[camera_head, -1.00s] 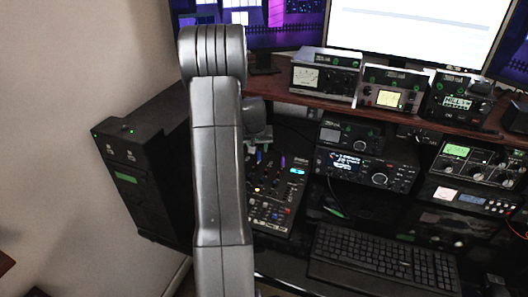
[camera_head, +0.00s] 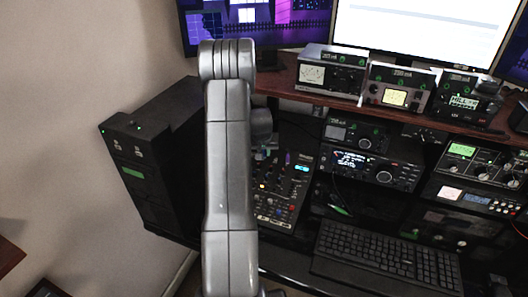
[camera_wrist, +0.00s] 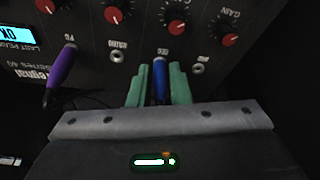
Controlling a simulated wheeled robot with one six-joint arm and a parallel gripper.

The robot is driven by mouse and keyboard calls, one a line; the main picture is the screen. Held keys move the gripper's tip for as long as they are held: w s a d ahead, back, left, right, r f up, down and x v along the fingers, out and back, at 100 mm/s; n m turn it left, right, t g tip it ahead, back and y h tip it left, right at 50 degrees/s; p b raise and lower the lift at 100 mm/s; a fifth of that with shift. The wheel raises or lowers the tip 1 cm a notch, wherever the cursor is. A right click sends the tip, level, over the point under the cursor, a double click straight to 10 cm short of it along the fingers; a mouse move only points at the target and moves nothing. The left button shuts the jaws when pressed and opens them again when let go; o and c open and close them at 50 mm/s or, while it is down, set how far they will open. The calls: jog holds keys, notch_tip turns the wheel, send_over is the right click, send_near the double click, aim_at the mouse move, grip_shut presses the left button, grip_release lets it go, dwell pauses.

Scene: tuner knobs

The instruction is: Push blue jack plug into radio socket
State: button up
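A purple plug (camera_wrist: 62,68) sits in the panel to the left. Red-capped knobs (camera_wrist: 176,25) line the panel above the sockets. In the head view, a keyboard (camera_head: 385,255) and several radios, including one with a lit display (camera_head: 370,168), stand to the right of my arm.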

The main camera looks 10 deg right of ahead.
grip_shut()
jog(key=shift+r, duration=0.15)
jog(key=shift+s+a+r+p, duration=0.15)
jog(key=shift+r+p, duration=0.4)
jog(key=shift+r, duration=0.9)
jog(key=shift+s+a+r+p, duration=0.1)
jog(key=shift+r+p, duration=0.4)
jog(key=shift+r, duration=0.95)
jog(key=shift+d, duration=0.1)
